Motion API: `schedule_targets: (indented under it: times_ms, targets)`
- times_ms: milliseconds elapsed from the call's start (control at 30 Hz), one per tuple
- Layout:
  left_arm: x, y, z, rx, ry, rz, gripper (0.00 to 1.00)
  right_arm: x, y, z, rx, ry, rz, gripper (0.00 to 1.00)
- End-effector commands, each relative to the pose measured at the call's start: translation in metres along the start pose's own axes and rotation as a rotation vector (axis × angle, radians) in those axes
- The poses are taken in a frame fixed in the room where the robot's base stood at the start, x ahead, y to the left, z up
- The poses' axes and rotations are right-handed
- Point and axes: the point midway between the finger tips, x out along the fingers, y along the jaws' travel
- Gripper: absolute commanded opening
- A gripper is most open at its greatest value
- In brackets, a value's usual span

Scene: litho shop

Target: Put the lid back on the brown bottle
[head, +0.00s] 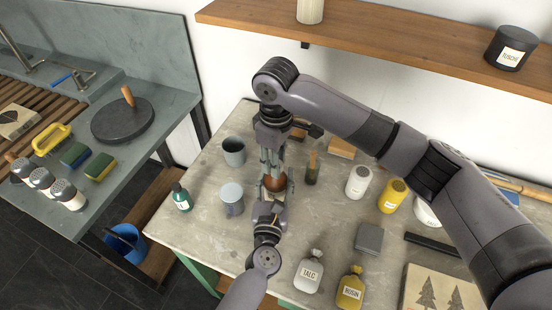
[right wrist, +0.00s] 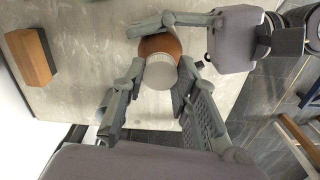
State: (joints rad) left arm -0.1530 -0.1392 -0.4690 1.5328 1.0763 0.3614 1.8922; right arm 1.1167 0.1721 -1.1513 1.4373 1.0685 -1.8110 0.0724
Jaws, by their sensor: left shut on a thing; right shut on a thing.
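The brown bottle (head: 276,183) stands on the worktable in the head view, mostly hidden by both grippers. My left gripper (head: 272,192) is shut on the bottle from the front. My right gripper (head: 271,168) reaches down from above, its fingers closed around the lid. In the right wrist view the white ribbed lid (right wrist: 160,73) sits between the right fingers, over the brown bottle (right wrist: 160,44). The lid looks lined up with the bottle's top; I cannot tell whether it touches or is seated. A left gripper finger lies along the bottle there.
Two grey cups (head: 234,150) (head: 232,199) and a green bottle (head: 181,197) stand left of the bottle. A dark jar with a brush (head: 311,172), a white shaker (head: 358,181) and a yellow shaker (head: 392,196) stand right. Talc (head: 309,272) and rosin (head: 350,288) bottles stand in front.

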Motion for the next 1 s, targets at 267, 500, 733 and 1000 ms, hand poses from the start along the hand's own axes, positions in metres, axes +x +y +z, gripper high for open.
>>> schedule_targets:
  times_ms: [267,500,733,1000]
  targets:
    - [0.0,-0.001,0.0,0.001,0.0,-0.002,0.0,-0.001,0.0,-0.001,0.102,0.003,0.001,0.31]
    - [0.0,-0.001,0.0,0.001,0.0,-0.002,0.0,0.0,0.0,-0.001,0.1,0.002,0.001,0.47]
    - [0.0,-0.001,0.0,0.0,0.0,-0.001,0.0,0.0,0.0,0.0,0.099,0.001,0.001,0.47]
    - [0.0,-0.001,0.0,0.0,0.001,-0.001,0.0,-0.016,0.0,-0.001,0.098,0.003,0.001,0.47]
